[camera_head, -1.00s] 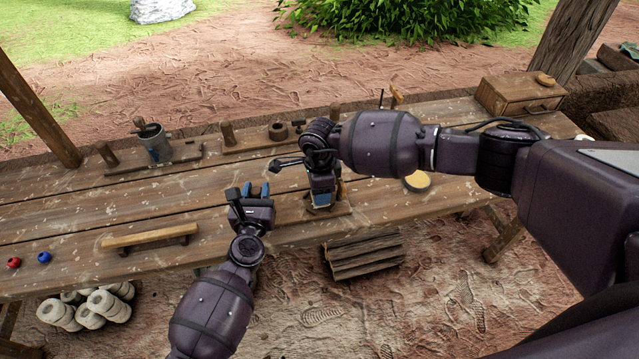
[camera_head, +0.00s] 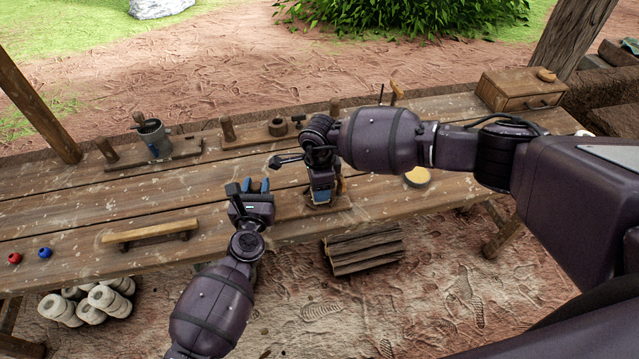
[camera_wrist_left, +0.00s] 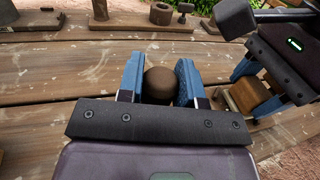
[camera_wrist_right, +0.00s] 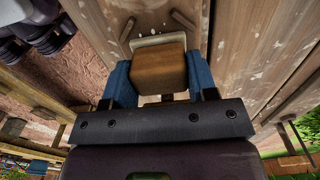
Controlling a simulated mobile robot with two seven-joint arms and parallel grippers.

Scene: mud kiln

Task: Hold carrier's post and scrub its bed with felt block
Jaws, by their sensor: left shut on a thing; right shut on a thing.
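My left gripper (camera_head: 255,186) is shut on the carrier's post, whose round brown top (camera_wrist_left: 168,85) shows between the blue fingers in the left wrist view. My right gripper (camera_head: 322,190) is shut on the felt block, a wooden block (camera_wrist_right: 160,70) with a pale felt edge. It points down over the carrier's bed (camera_head: 343,204), just right of the left gripper. The block also shows in the left wrist view (camera_wrist_left: 250,94), low at the bed. The right hand hides much of the bed, and I cannot tell how firmly the felt touches it.
Two other carriers stand behind, one with a grey pot (camera_head: 154,138), one with a post (camera_head: 228,130) and a dark ring (camera_head: 278,127). A wooden bar (camera_head: 150,232) lies front left. A round yellow-topped pad (camera_head: 417,176) lies right. A drawer box (camera_head: 520,91) stands back right.

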